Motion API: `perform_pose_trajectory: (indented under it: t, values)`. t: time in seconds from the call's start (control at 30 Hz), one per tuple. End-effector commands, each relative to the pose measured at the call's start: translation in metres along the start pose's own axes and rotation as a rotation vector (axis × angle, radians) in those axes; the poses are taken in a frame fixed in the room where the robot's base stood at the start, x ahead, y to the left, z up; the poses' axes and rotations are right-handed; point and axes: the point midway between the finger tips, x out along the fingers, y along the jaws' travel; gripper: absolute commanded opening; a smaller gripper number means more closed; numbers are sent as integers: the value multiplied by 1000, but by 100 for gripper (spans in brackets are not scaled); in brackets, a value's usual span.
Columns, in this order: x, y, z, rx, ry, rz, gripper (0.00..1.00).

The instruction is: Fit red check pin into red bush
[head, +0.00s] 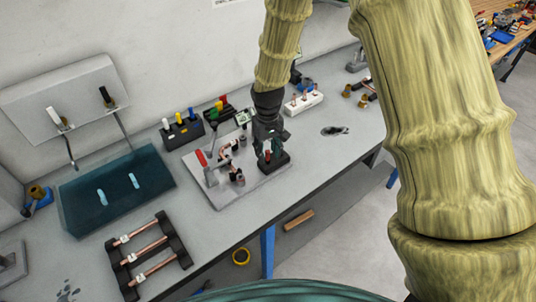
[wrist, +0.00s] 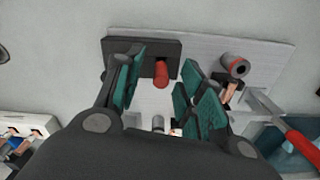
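The red pin (wrist: 162,74) stands upright at the dark block (wrist: 145,52) in the wrist view. It also shows as a small red spot (head: 267,155) below my gripper in the head view. My gripper (wrist: 158,84) is open, its teal finger pads on either side of the pin with gaps showing. A grey cylindrical bush (wrist: 237,66) with a reddish bore stands on the light plate to the right in the wrist view. It appears beside the clamp in the head view (head: 239,178). I cannot tell for certain that it is the red bush.
A red-handled toggle clamp (head: 202,160) and copper parts (head: 225,154) share the metal plate (head: 208,190). A dark holder with coloured pins (head: 182,132) and a white rack (head: 303,103) stand behind. A black rack of copper tubes (head: 147,253) lies front left.

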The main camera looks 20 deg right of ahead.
Motion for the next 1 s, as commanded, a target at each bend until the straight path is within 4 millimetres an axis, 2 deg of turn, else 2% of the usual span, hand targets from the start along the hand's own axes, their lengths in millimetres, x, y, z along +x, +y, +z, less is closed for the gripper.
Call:
perform_pose_trajectory:
  t: [0.2, 0.5, 0.73, 1.0]
  values:
    - [14, 0, 0, 0, -1, 0, 39]
    - [17, 0, 0, 0, 0, 0, 39]
    - [17, 0, 0, 0, 0, 0, 0]
    - [17, 0, 0, 0, 0, 0, 0]
